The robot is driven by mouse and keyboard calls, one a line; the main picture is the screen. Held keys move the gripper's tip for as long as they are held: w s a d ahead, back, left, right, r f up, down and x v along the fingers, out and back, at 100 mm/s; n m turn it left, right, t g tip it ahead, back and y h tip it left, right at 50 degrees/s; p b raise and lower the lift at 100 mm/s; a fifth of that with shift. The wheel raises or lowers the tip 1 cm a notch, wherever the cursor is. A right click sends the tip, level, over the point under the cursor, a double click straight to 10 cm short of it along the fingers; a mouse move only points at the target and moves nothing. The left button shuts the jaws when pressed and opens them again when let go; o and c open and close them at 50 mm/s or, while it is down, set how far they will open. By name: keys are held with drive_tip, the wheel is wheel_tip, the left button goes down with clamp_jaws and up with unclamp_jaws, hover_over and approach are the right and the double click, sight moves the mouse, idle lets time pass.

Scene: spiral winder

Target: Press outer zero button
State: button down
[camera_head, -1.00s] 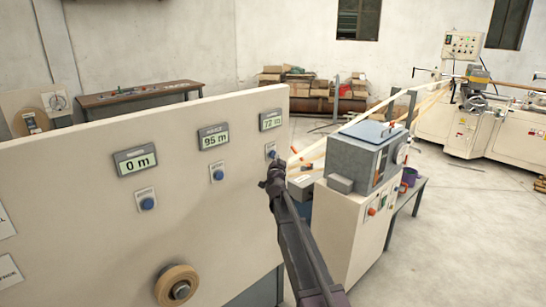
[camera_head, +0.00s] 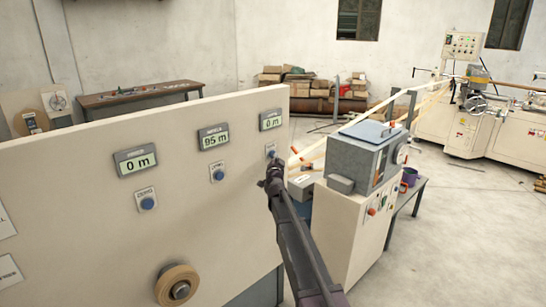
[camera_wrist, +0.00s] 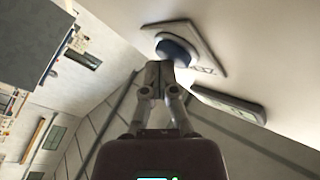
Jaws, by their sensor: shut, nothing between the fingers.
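A cream panel (camera_head: 80,190) carries three blue buttons, each below a digital display. The left button (camera_head: 147,203) sits under a display (camera_head: 135,159) reading 0 m. The middle button (camera_head: 218,175) sits under a display (camera_head: 213,136) reading 95 m. The right button (camera_head: 271,152) sits under a display (camera_head: 271,120) reading 0 m. The labels are too small to read surely. My gripper (camera_head: 270,170) is shut and empty, with its tip at the right button. In the wrist view my fingertips (camera_wrist: 158,66) are at that blue button (camera_wrist: 178,50); contact cannot be told surely.
A brown roll (camera_head: 177,284) sticks out low on the panel. A grey machine box (camera_head: 362,155) on a cream cabinet stands right of my arm. Pale strips run from it to a machine at the back right. Open floor (camera_head: 470,230) lies at the right.

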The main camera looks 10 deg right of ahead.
drive_tip(key=shift+s, duration=0.1)
idle(0.3)
drive_tip(key=shift+s+d, duration=0.5)
drive_tip(key=shift+s, duration=0.05)
drive_tip(key=shift+s+d, duration=0.75)
drive_tip(key=shift+s, duration=0.3)
drive_tip(key=shift+s+d, duration=0.7)
drive_tip(key=shift+s, duration=0.3)
